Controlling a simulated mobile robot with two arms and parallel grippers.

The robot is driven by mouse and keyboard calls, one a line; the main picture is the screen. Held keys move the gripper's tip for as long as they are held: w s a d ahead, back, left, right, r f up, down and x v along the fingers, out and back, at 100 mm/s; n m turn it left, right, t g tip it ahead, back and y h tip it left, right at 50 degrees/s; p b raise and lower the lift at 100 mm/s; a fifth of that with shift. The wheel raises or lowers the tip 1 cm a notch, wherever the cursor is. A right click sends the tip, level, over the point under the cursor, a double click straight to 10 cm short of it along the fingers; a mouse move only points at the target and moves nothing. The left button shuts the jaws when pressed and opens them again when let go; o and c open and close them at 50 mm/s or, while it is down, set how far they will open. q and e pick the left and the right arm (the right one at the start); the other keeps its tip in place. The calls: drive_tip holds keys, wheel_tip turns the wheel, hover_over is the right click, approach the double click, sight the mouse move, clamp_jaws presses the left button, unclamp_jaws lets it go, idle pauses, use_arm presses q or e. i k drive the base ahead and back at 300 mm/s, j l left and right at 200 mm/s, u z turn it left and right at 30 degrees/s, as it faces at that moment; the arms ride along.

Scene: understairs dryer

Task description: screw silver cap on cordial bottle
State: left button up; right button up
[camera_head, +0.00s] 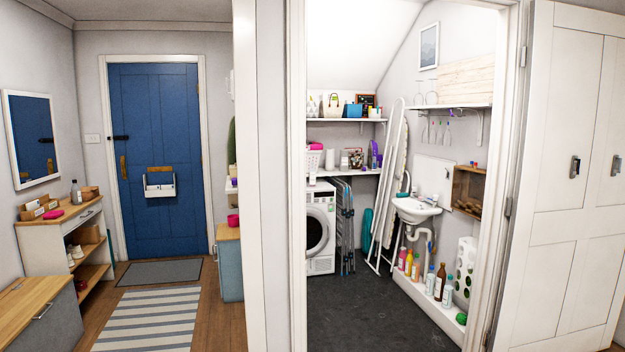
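Neither of my grippers is in view. Several bottles stand on a low white ledge (428,302) under the sink, inside the understairs room. Among them are a tall dark amber bottle (439,283), a white bottle (447,295) and an orange bottle (415,269). Another bottle, greyish with a dark top (75,192), stands on the hall cabinet at the left. I cannot tell which one is the cordial bottle. I cannot make out a loose silver cap; things are too small at this distance.
A doorway opens onto the room's clear dark floor (367,316). Inside are a dryer (320,228), a sink (415,210), a leaning ironing board (391,170) and shelves. White cupboard doors (562,200) stand at right. The hall has a striped rug (150,318) and a blue door (155,100).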

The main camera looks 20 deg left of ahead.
sight(311, 170)
drive_tip(key=i, duration=2.45)
drive_tip(key=i+u, duration=0.15)
drive_tip(key=i, duration=0.3)
drive_tip(key=i+l+u, duration=0.15)
drive_tip(key=i, duration=0.35)
drive_tip(key=i+l+u, duration=0.15)
drive_tip(key=i, duration=0.3)
drive_tip(key=i+l+u, duration=0.15)
drive_tip(key=i, duration=0.3)
drive_tip(key=i+l+u, duration=0.15)
drive_tip(key=i, duration=0.3)
drive_tip(key=i+l+u, duration=0.8)
drive_tip(key=l, duration=0.25)
drive_tip(key=i+u, duration=0.3)
drive_tip(key=u, duration=0.15)
drive_tip(key=i+l+u, duration=0.25)
drive_tip(key=u, duration=0.2)
drive_tip(key=i+l+u, duration=0.25)
drive_tip(key=i+l, duration=0.9)
drive_tip(key=k+l, duration=0.05)
drive_tip(key=l, duration=0.05)
